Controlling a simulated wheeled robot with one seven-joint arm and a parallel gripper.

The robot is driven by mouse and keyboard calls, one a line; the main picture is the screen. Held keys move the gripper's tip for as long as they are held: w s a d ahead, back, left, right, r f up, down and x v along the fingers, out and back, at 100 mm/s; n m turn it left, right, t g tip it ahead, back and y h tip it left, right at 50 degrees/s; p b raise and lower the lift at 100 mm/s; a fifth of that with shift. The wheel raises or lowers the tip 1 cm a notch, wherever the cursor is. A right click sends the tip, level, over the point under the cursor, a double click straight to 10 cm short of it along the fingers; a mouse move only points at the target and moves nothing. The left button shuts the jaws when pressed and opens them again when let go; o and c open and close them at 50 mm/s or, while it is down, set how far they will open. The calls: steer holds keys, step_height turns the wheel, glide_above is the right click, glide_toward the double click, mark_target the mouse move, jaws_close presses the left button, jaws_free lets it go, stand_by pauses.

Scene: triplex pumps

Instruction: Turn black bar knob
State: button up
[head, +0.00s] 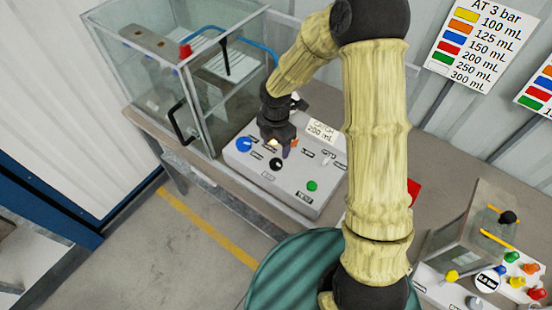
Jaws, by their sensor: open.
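A black round knob (276,164), which looks like the black bar knob, sits on the top of a light grey control panel (300,199). My gripper (277,147) hangs just above and behind this knob, over the panel. Its jaws are open, with nothing seen between them. I cannot tell whether a finger touches the panel. The knob's bar shape is too small to make out. Part of the panel's back row is hidden by my gripper.
A blue knob (244,144) and a green button (312,186) flank the black knob. A glass enclosure (222,95) with a black handle (181,122) stands at the left. A second panel with coloured knobs (515,282) is at the lower right.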

mark_target(276, 163)
step_height(276, 163, down, 9)
steer(key=shift+p, duration=0.7)
steer(key=c, duration=1)
